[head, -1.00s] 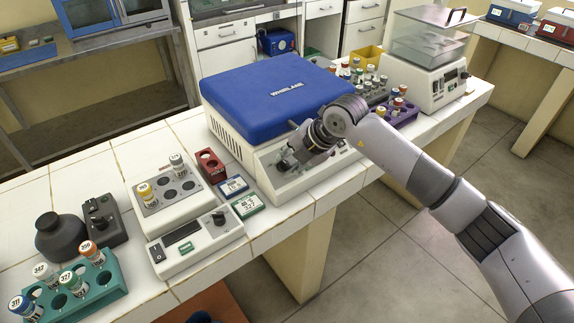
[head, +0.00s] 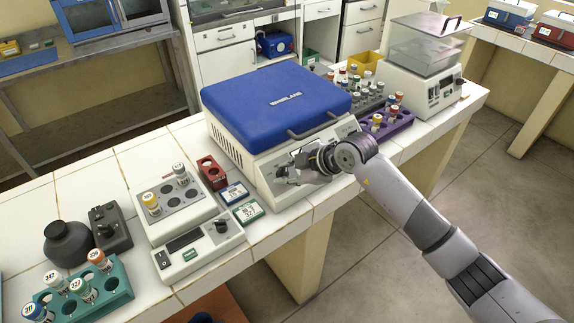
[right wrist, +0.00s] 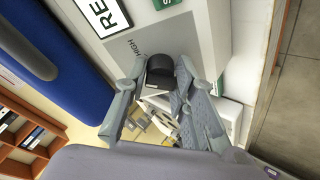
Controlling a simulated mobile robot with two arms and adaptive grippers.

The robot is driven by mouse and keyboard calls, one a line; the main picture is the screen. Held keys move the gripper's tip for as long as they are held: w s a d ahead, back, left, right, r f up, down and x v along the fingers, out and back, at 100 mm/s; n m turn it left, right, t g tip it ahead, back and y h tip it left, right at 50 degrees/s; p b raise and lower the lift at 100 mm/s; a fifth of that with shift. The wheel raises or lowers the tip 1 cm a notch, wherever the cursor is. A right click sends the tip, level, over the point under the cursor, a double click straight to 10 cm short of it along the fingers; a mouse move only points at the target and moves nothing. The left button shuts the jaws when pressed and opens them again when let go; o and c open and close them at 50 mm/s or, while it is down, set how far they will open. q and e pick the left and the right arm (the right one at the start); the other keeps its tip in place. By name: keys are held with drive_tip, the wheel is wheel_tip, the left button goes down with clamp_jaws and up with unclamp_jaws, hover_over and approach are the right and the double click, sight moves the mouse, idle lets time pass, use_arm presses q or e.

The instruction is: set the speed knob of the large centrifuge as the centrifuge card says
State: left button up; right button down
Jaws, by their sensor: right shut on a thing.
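The large centrifuge (head: 262,100) has a blue lid, shut, and a pale body on the white-tiled bench. My right gripper (head: 290,174) is at its sloped front panel. In the right wrist view, my right gripper's fingers (right wrist: 158,88) are shut on the black speed knob (right wrist: 160,68), with the word HIGH printed beside it. In the head view the gripper largely hides the knob. A blue-edged card (head: 233,192) and a green-edged card (head: 248,212) lie left of the centrifuge; their text is too small to read. My left gripper is not in view.
A small device with a black knob (head: 195,240) stands at the left, near a teal tube rack (head: 118,292) and a red rack (head: 212,172). A purple rack (head: 388,130) and a clear-topped bath (head: 425,75) stand to the right.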

drive_tip(key=m+p, duration=0.3)
drive_tip(key=p, duration=0.1)
drive_tip(key=shift+r+t, duration=0.25)
drive_tip(key=shift+t, duration=0.05)
drive_tip(key=shift+f+m+t+p, duration=0.2)
drive_tip(key=shift+m+t+p, duration=0.2)
drive_tip(key=shift+m+p, duration=0.95)
drive_tip(key=c, duration=1.3)
unclamp_jaws()
drive_tip(key=shift+f, duration=0.1)
drive_tip(key=shift+c, duration=0.2)
drive_tip(key=shift+s, duration=0.1)
drive_tip(key=v, duration=1.2)
